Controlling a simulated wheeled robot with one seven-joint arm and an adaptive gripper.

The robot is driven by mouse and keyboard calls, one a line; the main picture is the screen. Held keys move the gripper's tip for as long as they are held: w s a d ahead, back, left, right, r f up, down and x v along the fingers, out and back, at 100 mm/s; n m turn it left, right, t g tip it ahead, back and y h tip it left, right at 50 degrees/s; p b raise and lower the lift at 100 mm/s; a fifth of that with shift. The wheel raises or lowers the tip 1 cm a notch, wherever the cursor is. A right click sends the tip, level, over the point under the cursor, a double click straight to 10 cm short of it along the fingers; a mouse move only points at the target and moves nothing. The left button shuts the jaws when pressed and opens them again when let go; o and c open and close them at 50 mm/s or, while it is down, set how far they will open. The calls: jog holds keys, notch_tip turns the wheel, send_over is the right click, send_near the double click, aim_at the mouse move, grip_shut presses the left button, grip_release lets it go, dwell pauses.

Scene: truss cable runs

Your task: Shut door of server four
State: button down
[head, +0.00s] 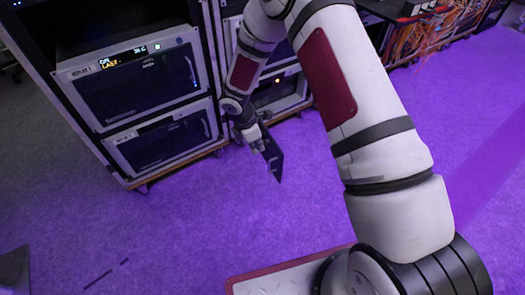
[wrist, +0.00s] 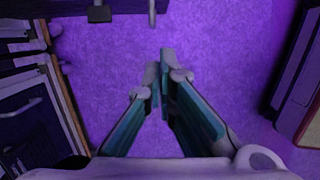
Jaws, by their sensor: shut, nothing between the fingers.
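My gripper (head: 262,143) hangs low in front of the racks in the head view. In the wrist view my gripper (wrist: 161,68) has its two fingertips together, with nothing between them and purple carpet beyond. A dark bar with a small handle (wrist: 98,13) at the top of the wrist view may be the same door seen edge-on. The fingers look apart from it. I cannot read which server is number four, and my arm hides part of the second rack.
The left rack holds an upper server (head: 138,85) with a lit display and a lower server (head: 165,140), both with closed fronts. Another unit (head: 280,92) sits in the rack behind my arm. Orange cables (head: 430,35) hang at the upper right. Purple carpet (head: 190,220) in front is clear.

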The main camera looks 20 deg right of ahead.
jog(key=w+d+f+b, duration=0.1)
jog(key=d+f+b, duration=0.3)
jog(key=d+f, duration=0.2)
jog(key=shift+f, duration=0.95)
